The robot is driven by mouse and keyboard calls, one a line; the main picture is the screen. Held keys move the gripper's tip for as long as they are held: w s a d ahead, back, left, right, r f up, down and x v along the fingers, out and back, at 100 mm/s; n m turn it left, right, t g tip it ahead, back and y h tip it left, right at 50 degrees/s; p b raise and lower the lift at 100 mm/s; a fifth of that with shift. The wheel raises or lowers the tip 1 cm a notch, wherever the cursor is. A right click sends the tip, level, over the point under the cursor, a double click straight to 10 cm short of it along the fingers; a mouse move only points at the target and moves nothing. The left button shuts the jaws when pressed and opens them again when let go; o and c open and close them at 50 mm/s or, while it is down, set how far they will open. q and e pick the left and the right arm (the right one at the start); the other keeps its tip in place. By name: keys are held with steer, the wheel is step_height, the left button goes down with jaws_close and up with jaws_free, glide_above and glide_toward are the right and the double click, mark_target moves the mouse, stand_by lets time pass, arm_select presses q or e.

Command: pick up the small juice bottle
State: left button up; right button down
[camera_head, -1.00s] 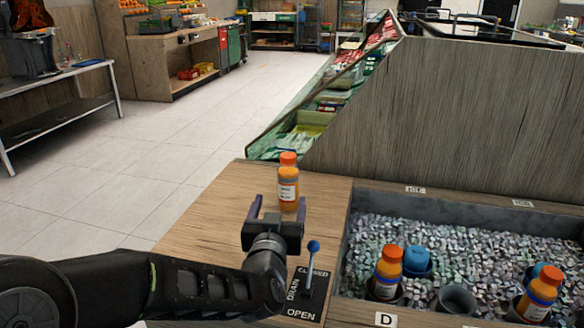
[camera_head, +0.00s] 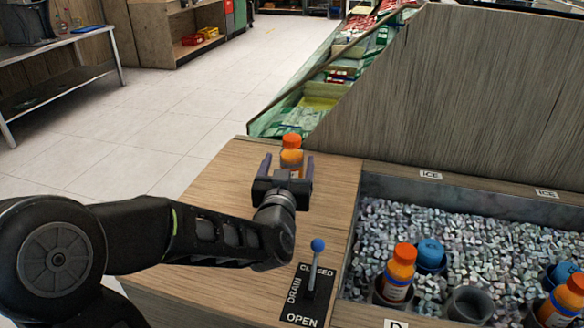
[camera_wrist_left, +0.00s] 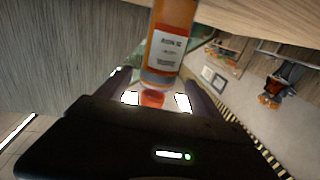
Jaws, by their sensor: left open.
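A small juice bottle (camera_head: 291,153) with an orange cap and white label stands upright on the wooden counter top. My left gripper (camera_head: 289,166) is open, its two fingers either side of the bottle in the head view, and its body hides the bottle's lower part. In the left wrist view the bottle (camera_wrist_left: 170,45) appears upside down, with its red-orange cap between the open fingers (camera_wrist_left: 157,99). I cannot tell whether the fingers touch it. My right gripper is not in view.
An ice bin (camera_head: 440,225) on the right holds several orange and blue-capped bottles in cups, and one empty cup (camera_head: 470,303). A blue-knobbed drain lever (camera_head: 315,262) stands close to my left arm. A wooden partition (camera_head: 460,85) rises behind the bin.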

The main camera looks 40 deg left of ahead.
arm_select(q)
steer(key=shift+w+a, duration=0.2)
steer(key=shift+w, duration=0.15)
steer(key=shift+w, duration=0.1)
steer(key=x, duration=0.2)
steer(key=b+x, duration=0.1)
steer(key=x, duration=0.2)
steer(key=shift+w+f, duration=0.1)
steer(key=shift+f, duration=0.15)
steer(key=shift+d, duration=0.1)
steer(key=shift+c, duration=0.6)
steer(key=shift+r, duration=0.1)
jaws_close()
